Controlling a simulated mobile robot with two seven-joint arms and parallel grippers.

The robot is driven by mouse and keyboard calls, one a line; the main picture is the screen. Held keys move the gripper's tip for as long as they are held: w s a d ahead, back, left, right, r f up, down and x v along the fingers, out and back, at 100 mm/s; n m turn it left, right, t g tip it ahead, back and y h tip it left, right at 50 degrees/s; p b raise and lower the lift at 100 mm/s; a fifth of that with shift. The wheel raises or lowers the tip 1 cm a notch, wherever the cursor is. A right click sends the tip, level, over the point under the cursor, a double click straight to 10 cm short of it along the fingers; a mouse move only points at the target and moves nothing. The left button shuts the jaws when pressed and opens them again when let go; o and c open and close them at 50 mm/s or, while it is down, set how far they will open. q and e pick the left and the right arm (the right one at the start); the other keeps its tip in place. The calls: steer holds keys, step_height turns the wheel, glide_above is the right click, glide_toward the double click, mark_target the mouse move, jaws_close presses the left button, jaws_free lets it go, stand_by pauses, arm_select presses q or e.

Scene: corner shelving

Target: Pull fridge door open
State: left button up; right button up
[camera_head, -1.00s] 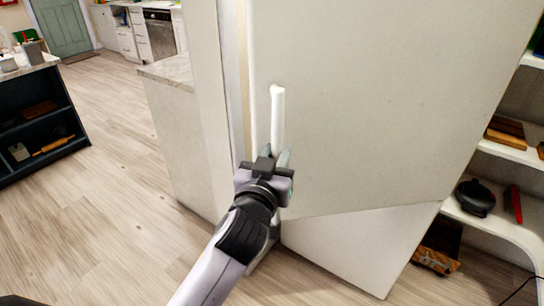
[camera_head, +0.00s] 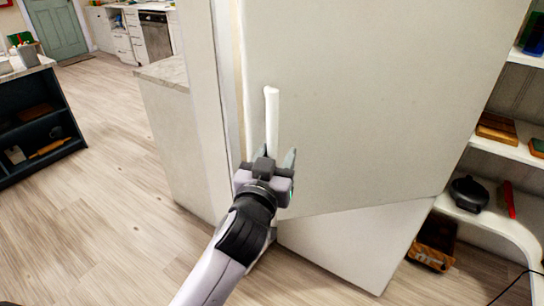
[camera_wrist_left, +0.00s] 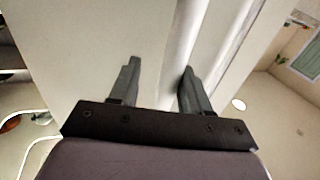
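The fridge door (camera_head: 360,110) is a large pale panel that fills the middle of the head view. It looks closed, or nearly so. Its white upright bar handle (camera_head: 271,115) stands near the door's left edge. My left gripper (camera_head: 276,157) is at the lower part of the handle, with its fingers spread. In the left wrist view, the fingers (camera_wrist_left: 158,85) are apart and the handle (camera_wrist_left: 186,30) runs between them, closer to the right finger. A clear gap shows beside the left finger. The handle's lower end is hidden by the gripper. My right gripper is not in view.
White shelves (camera_head: 500,150) with a black pan (camera_head: 468,194) and wooden boards stand to the right of the fridge. A counter (camera_head: 163,72) adjoins it on the left. A dark shelf unit (camera_head: 38,115) is at far left. Wood floor (camera_head: 110,190) between is clear.

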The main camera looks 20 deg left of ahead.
arm_select(q)
steer(key=shift+a, duration=0.2)
stand_by(0.3)
steer(key=shift+r, duration=0.3)
step_height(320, 180, up, 19)
steer(key=p, duration=0.2)
glide_above(275, 92)
steer(key=shift+r, duration=0.2)
